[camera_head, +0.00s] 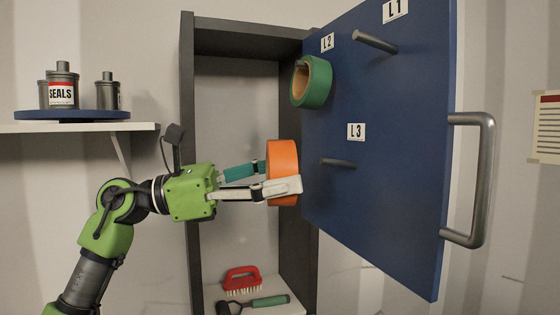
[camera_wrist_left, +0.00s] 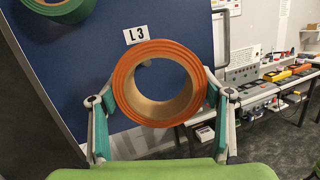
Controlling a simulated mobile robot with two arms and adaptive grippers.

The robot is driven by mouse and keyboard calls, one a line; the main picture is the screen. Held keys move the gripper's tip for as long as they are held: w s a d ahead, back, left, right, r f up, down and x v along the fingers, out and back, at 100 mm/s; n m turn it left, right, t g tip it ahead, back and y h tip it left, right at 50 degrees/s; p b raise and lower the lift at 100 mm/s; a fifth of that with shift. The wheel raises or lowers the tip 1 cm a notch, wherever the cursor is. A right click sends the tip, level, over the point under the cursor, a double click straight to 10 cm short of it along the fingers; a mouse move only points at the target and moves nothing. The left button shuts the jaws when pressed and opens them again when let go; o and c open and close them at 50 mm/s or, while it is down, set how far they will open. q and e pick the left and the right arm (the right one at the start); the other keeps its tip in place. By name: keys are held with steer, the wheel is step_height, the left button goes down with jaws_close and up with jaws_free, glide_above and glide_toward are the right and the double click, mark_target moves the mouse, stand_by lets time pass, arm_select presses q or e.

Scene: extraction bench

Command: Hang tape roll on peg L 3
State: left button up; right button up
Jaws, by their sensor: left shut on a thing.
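An orange tape roll (camera_head: 281,152) is held by my left gripper (camera_head: 280,177), whose fingers are shut on its outer sides. In the left wrist view the orange roll (camera_wrist_left: 123,92) faces the camera with its hole open, in front of the blue door. Peg L 3 (camera_head: 338,163) sticks out of the blue door just right of the roll, below its L3 label (camera_head: 356,131). The roll looks apart from the peg in the head view. A small grey tip, likely the peg (camera_wrist_left: 147,62), shows through the upper part of the hole. My right gripper is out of view.
A green tape roll (camera_head: 313,84) hangs by the L2 label (camera_head: 327,42). Peg L1 (camera_head: 375,42) is bare. The blue door (camera_head: 400,180) stands open with a grey handle (camera_head: 484,180). A red brush (camera_head: 241,279) lies in the cabinet. A shelf (camera_head: 80,127) is at left.

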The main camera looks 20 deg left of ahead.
mark_target(358, 176)
arm_select(q)
steer(key=shift+w+d+f+p, duration=0.1)
steer(key=shift+w+d+p, duration=0.55)
steer(key=shift+w+d, duration=0.5)
steer(key=shift+w+d+f+p, duration=0.15)
steer(key=shift+w+d+p, duration=0.55)
steer(key=shift+d, duration=0.75)
steer(key=shift+w+d+f+p, duration=0.1)
steer(key=shift+w+d+p, duration=0.5)
steer(key=shift+w+d, duration=0.55)
steer(key=shift+d+f+b, duration=0.3)
steer(key=shift+d+f, duration=0.05)
steer(key=shift+d, duration=0.1)
steer(key=shift+f, duration=0.15)
steer(key=o, duration=1.1)
steer(key=shift+f, duration=0.1)
steer(key=shift+o, duration=0.7)
steer(key=shift+w+d, duration=0.15)
steer(key=shift+d, duration=0.05)
